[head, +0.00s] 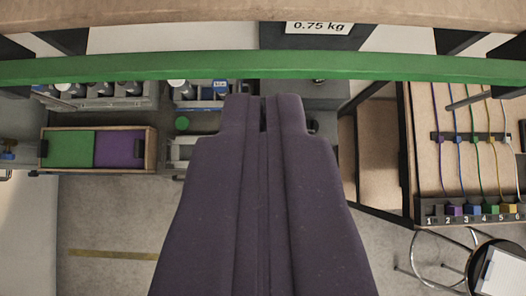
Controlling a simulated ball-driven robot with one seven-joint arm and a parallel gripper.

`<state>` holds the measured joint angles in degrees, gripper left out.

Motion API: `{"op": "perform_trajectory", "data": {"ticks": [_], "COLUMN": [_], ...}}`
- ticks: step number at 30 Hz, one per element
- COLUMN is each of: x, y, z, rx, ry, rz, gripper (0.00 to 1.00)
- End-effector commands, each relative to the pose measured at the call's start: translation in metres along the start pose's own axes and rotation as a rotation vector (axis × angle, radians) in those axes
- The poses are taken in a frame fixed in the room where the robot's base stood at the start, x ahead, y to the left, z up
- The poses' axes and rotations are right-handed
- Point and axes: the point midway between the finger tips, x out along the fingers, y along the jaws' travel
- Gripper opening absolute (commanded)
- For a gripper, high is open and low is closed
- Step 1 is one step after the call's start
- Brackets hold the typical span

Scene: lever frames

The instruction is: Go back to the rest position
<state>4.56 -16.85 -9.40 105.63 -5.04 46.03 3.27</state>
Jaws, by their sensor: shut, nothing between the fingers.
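My gripper (263,112) shows in the head view as a dark purple body reaching up from the bottom centre. Its two fingers lie side by side, shut, with nothing between them. The fingertips appear just below a long green bar (263,66) that crosses the whole picture. I cannot tell how far apart the tips and the bar are in depth.
A wooden box with a green panel (70,149) and a purple panel (119,149) is at left. Shelves with bottles (110,90) stand above it. At right is a board with coloured cables (462,140). A stool (490,262) stands at lower right. Grey floor (110,225) shows at lower left.

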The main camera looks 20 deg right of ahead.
Motion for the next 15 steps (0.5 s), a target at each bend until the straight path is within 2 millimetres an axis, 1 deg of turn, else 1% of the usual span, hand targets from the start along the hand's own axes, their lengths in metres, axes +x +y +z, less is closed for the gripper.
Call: {"op": "perform_trajectory", "data": {"ticks": [5, 8, 12, 15], "x": [0.005, 0.018, 0.044, 0.058], "y": [-0.002, -0.01, -0.031, -0.049], "z": [0.004, 0.013, 0.033, 0.047], "rx": [-0.003, -0.013, -0.041, -0.063], "ry": [0.01, 0.047, 0.142, 0.223], "rz": [-0.004, -0.018, -0.057, -0.093], "gripper": [0.0, 0.0, 0.0, 0.0]}}
